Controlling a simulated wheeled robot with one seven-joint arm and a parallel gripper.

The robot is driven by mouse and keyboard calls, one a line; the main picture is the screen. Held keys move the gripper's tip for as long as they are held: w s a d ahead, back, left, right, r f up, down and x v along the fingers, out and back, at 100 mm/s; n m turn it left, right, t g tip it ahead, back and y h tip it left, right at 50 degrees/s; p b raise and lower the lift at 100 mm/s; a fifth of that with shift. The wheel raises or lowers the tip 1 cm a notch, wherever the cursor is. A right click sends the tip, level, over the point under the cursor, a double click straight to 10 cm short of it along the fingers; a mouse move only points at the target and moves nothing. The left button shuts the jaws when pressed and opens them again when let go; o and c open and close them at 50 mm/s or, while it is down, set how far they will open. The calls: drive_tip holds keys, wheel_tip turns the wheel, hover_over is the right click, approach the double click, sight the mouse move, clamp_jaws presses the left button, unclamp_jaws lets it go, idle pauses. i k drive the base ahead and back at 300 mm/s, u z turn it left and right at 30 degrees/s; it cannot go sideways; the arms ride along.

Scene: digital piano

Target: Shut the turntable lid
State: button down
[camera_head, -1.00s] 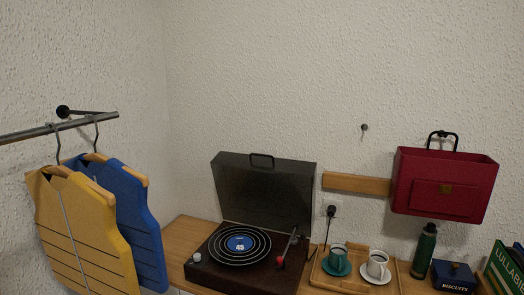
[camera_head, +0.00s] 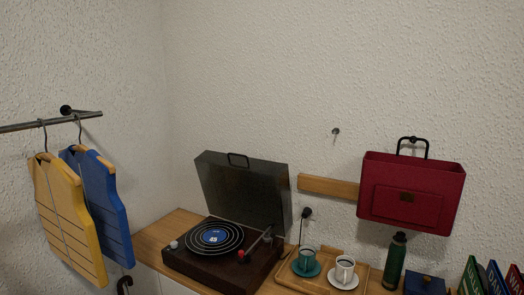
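The turntable (camera_head: 205,267) sits on the wooden top, a dark box with a black record with a blue label (camera_head: 213,237) on its platter. Its smoky dark lid (camera_head: 243,190) stands open, tilted up at the back near the wall, with a black handle (camera_head: 238,159) on its upper edge. The tonearm (camera_head: 256,243) with a red end lies at the right of the record. My gripper is not in view.
A wooden tray (camera_head: 312,289) with a green cup (camera_head: 306,261) and a white cup (camera_head: 344,270) stands right of the turntable. A green bottle (camera_head: 394,262) stands beyond. Yellow (camera_head: 68,225) and blue (camera_head: 103,205) vests hang from a rail at the left. A red bag (camera_head: 411,195) hangs on the wall.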

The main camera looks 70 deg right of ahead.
sight(221, 188)
drive_tip(key=z, duration=1.1)
drive_tip(key=i, duration=0.2)
